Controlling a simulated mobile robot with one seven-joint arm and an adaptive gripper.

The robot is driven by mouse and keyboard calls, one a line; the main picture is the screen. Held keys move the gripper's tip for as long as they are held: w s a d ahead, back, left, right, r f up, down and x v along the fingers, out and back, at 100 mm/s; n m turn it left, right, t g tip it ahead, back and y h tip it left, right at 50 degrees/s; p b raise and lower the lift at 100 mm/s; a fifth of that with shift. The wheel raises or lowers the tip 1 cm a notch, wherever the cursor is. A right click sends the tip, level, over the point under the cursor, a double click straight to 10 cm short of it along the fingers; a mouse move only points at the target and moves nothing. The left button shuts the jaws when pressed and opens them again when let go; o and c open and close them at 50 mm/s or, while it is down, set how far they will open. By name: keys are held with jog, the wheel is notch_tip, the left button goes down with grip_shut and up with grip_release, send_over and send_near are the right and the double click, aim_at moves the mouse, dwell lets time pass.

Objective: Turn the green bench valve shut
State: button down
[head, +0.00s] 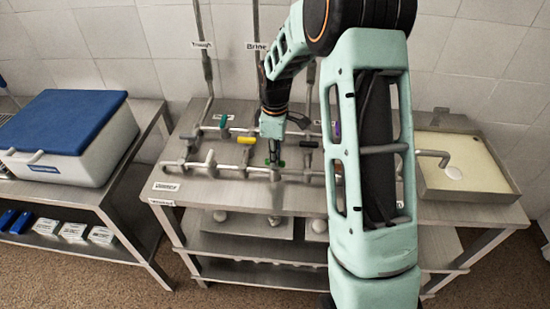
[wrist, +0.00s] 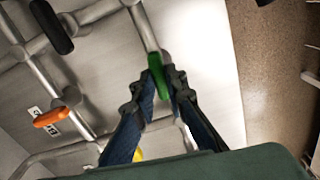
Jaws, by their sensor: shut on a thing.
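The green bench valve has a green lever handle (wrist: 156,66) on a grey pipe along the front of the steel bench (head: 200,193). In the head view only small bits of green (head: 281,163) show at my fingertips. My gripper (wrist: 161,82) points down at the handle. Its two dark fingers are shut on the green handle, one on each side, in the wrist view. In the head view my gripper (head: 274,153) is over the front pipe, and my own arm hides the bench's right middle.
Close by on the pipes are a yellow handle (head: 246,140), a black handle (head: 308,145), a white handle (head: 210,158) and a teal handle (head: 223,120). An orange handle (wrist: 52,117) shows in the wrist view. A sink (head: 460,165) is at right; a blue-lidded cooler (head: 65,130) stands left.

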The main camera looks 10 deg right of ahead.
jog(key=m+b, duration=0.1)
jog(key=m, duration=0.3)
jog(key=shift+b, duration=0.35)
jog(key=m+b, duration=0.1)
jog(key=m, duration=0.3)
jog(key=shift+m, duration=0.4)
jog(key=m+b, duration=0.1)
jog(key=m, duration=0.3)
jog(key=shift+m, duration=1.9)
jog(key=c, duration=1.9)
grip_release()
jog(key=shift+c, duration=0.2)
jog(key=shift+r, duration=0.1)
